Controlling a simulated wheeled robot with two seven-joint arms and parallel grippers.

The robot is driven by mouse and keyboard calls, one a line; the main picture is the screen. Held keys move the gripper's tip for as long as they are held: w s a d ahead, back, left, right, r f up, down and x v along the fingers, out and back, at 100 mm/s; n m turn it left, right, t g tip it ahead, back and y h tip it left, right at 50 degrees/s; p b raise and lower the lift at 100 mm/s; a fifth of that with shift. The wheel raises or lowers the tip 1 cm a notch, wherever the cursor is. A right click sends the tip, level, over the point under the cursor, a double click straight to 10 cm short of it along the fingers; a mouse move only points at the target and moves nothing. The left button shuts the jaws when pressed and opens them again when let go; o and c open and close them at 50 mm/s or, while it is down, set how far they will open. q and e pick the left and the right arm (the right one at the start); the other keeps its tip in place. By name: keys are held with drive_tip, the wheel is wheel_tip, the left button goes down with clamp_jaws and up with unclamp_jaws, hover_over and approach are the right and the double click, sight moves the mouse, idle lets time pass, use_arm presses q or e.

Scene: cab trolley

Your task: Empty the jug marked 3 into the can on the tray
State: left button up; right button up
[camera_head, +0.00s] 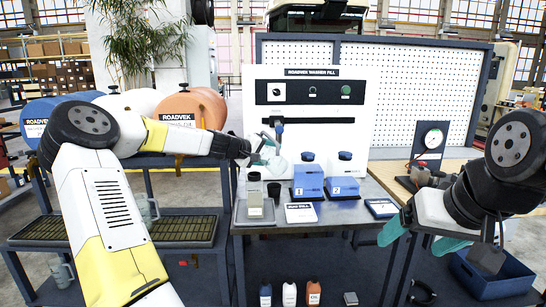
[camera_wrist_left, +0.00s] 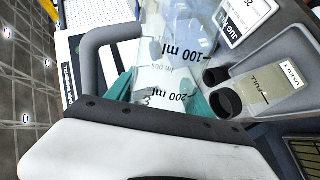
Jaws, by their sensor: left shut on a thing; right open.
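My left gripper (camera_head: 266,146) is shut on a clear jug (camera_head: 270,164), held above the back of the grey tray (camera_head: 241,221). In the left wrist view the jug (camera_wrist_left: 170,45) shows 100 ml and 200 ml marks and a partly hidden 3; its grey handle is at the left. I cannot tell its liquid level. The can (camera_head: 255,207), with a dark neck and a FULL mark, stands on the tray; it also shows in the left wrist view (camera_wrist_left: 268,88). My left gripper's teal fingers (camera_wrist_left: 120,85) flank the jug. My right gripper (camera_head: 421,238) is open and empty at the right.
A small black cup (camera_head: 274,190) stands beside the can. Blue jug-like containers marked 1 (camera_head: 308,180) and 2 (camera_head: 343,187) stand right of the tray. A white card (camera_head: 300,212) lies before them. The white washer-fill panel (camera_head: 310,115) rises behind.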

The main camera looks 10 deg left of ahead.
use_arm(q)
wheel_tip(320, 180, up, 3)
drive_tip(key=m+t+y, duration=0.1)
drive_tip(key=m, duration=0.2)
drive_tip(key=shift+f+m+t, duration=0.15)
drive_tip(key=shift+m+t, duration=0.15)
drive_tip(key=shift+t, duration=0.1)
drive_tip(key=shift+w+a+r+m+t+y, duration=0.15)
drive_tip(key=shift+a+m+t+y, duration=0.15)
drive_tip(key=shift+m, duration=0.3)
drive_tip(key=shift+w+a+r+m+t+y, duration=0.1)
drive_tip(key=shift+w+r+m+t+y, duration=0.1)
drive_tip(key=shift+m+t, duration=0.3)
drive_tip(key=m, duration=0.1)
drive_tip(key=a+r+m+t, duration=0.1)
drive_tip(key=m, duration=0.1)
drive_tip(key=w+m, duration=0.1)
drive_tip(key=m, duration=0.1)
drive_tip(key=shift+a+r+t, duration=0.15)
drive_tip(key=shift+a+t, duration=0.05)
drive_tip(key=shift+t, duration=0.2)
